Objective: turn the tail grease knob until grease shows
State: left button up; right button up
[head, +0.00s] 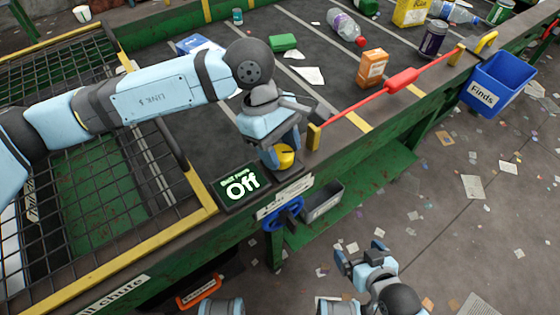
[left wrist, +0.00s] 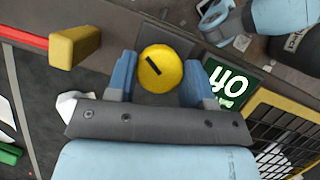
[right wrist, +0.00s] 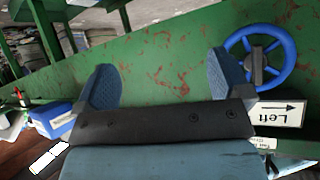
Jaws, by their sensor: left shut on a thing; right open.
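I cannot read a label that names the knob as tail grease. A blue handwheel (head: 284,213) is on the frame's side below it; it also shows in the right wrist view (right wrist: 262,56). My right gripper (head: 362,260) is open and empty, apart from the green frame side and to the left of the wheel in its own view (right wrist: 165,85).
A red lever bar (head: 370,98) runs along the belt edge right of the knob. A blue "Finds" bin (head: 499,84) hangs at the right. A grey tray (head: 323,201) is below the edge. A wire cage (head: 80,110) fills the left. Several items lie on the belt.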

pick_arm(q)
jog(key=shift+m+g+y+b, duration=0.5)
jog(key=shift+m+b, duration=1.2)
jog(key=shift+b, duration=0.5)
jog(key=o, duration=0.9)
jog(key=v, duration=1.3)
jog(key=shift+r+p, duration=0.35)
jog(key=shift+r, duration=0.05)
jog(key=shift+w, duration=0.1)
